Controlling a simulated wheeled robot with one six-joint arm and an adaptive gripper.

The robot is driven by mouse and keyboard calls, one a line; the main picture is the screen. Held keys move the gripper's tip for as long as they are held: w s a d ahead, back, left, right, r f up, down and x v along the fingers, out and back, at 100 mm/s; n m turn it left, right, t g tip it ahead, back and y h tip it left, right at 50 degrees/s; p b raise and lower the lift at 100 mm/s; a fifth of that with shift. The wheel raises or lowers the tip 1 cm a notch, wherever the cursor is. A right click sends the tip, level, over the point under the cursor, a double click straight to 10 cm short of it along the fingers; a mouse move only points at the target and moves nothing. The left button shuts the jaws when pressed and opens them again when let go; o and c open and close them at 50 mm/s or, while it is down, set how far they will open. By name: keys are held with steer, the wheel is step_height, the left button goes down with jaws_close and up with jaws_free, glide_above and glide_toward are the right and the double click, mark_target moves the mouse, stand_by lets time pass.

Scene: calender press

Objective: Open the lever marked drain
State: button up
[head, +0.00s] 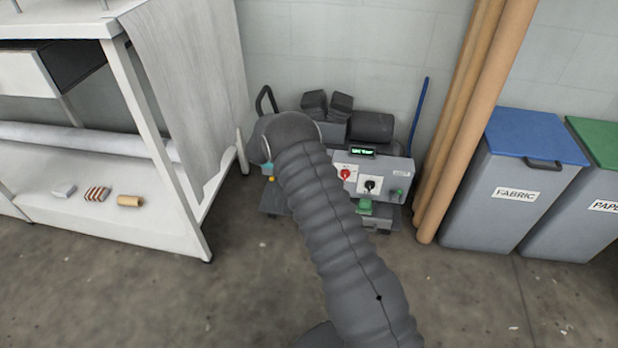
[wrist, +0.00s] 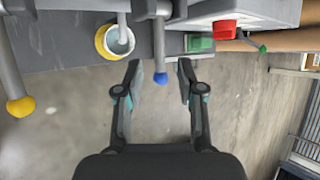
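In the wrist view a grey lever with a blue tip (wrist: 160,78) hangs down between the fingers of my gripper (wrist: 159,68). The fingers are apart, with a gap on each side of the lever; I cannot tell how deep it lies between them. A second grey lever with a yellow tip (wrist: 19,106) is at the left, outside the fingers. I see no readable drain marking, so I cannot tell which lever bears it.
The machine's control box (head: 374,168) carries red, black and green controls. A red part (wrist: 225,29) and green knob (wrist: 262,48) are right of my gripper. A yellow-rimmed round port (wrist: 118,41) is nearby. A white shelf (head: 150,225) stands left, bins (head: 515,195) right.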

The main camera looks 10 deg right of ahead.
steer(key=v, duration=0.7)
